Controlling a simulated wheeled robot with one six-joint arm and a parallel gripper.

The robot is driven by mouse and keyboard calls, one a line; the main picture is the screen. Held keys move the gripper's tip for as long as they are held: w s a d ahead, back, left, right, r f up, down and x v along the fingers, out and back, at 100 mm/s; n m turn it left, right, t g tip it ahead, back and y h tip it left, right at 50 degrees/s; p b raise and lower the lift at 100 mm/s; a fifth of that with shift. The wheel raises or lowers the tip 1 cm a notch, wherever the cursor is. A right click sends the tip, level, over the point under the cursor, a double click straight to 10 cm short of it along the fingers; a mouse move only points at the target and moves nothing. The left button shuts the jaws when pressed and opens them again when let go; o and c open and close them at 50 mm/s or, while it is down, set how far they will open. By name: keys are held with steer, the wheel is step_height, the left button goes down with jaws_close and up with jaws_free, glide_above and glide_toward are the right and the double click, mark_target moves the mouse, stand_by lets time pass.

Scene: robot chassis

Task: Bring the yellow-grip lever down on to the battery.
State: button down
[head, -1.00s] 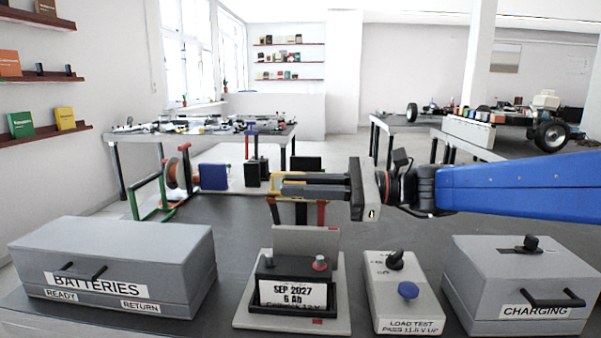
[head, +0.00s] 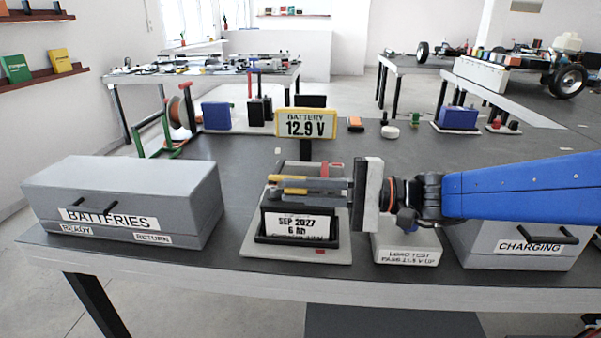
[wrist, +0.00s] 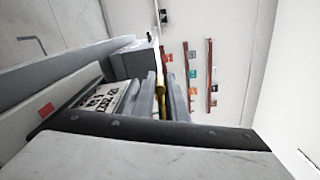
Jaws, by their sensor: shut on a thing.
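The battery (head: 297,222), with a white label reading SEP 2027 and 6 Ah, sits in a black holder on a pale base plate (head: 330,245). My gripper (head: 285,185) reaches in from the right, low over the battery's top. Its dark fingers are shut on the yellow grip (head: 312,185) of the lever. The grip shows as a yellow strip between the fingers in the wrist view (wrist: 160,92), beside the battery label (wrist: 101,101). The fingers hide the battery's terminals and most of the lever, so contact there cannot be told. A yellow display (head: 306,123) behind reads BATTERY 12.9 V.
A grey BATTERIES box (head: 125,200) stands to the left. A load test box (head: 407,248) and a grey CHARGING box (head: 515,245) stand to the right, partly behind my arm. Bare table lies between the BATTERIES box and the base plate.

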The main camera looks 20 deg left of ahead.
steer(key=shift+f, duration=1)
steer(key=c, duration=1.8)
jaws_free()
steer(key=shift+o, duration=0.2)
step_height(320, 180, up, 10)
